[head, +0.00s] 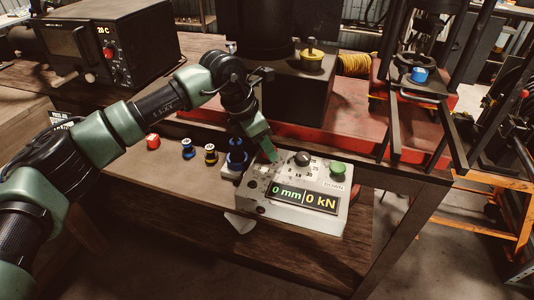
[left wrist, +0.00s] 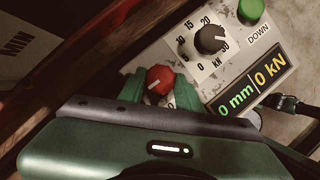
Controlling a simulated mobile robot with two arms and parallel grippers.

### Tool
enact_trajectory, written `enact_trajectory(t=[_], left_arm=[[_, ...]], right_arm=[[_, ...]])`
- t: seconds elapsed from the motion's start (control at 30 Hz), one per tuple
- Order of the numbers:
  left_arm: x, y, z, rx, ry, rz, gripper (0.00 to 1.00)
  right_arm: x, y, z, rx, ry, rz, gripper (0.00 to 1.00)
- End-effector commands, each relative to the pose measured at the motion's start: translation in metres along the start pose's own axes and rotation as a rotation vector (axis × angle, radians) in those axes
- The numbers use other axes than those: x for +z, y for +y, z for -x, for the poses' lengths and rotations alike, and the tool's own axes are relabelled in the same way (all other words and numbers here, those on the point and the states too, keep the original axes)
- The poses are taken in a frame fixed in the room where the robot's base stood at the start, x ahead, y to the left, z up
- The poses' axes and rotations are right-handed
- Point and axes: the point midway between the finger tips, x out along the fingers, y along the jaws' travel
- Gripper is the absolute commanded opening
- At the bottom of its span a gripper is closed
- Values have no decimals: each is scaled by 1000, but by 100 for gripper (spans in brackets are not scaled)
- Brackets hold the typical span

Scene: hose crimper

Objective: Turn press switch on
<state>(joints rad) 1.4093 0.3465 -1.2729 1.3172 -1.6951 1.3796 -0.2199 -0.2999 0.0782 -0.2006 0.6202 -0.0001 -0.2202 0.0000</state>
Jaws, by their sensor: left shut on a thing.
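The press control box (head: 315,215) is a pale worn panel on the bench edge with a lit display (head: 303,198) reading 0 mm and 0 kN. In the left wrist view a red rotary switch (left wrist: 160,79) with a pale pointer line sits on this panel, beside the black kN dial (left wrist: 211,38). My left gripper (head: 268,150) reaches down to the panel's left part. In the left wrist view its green fingers (left wrist: 159,90) are closed on both sides of the red switch. The gripper hides the switch in the head view. My right gripper is not in view.
A green DOWN button (head: 338,168) is at the panel's right. Small red, blue and yellow-black parts (head: 187,148) stand on the bench to the left. The red press base (head: 350,140) lies behind the panel. A black metal frame stands at the right.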

Motion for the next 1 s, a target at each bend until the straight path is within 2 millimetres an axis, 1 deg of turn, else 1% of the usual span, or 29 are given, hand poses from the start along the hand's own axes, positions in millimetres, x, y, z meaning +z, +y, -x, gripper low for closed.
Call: enact_trajectory(t=[0.03, 0.2, 0.6, 0.8, 1.0], left_arm=[[0, 1, -2, -15, -1, -38, 0], [1, 3, 0, -77, -1, -186, 0], [2, 5, 1, -207, 1, -503, 0], [3, 6, 0, -250, 1, -610, 0], [3, 6, 1, -275, 1, -671, 0]], right_arm=[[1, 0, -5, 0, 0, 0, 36], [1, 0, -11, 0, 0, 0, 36], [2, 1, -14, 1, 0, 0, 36], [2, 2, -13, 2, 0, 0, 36], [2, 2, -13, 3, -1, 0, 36]])
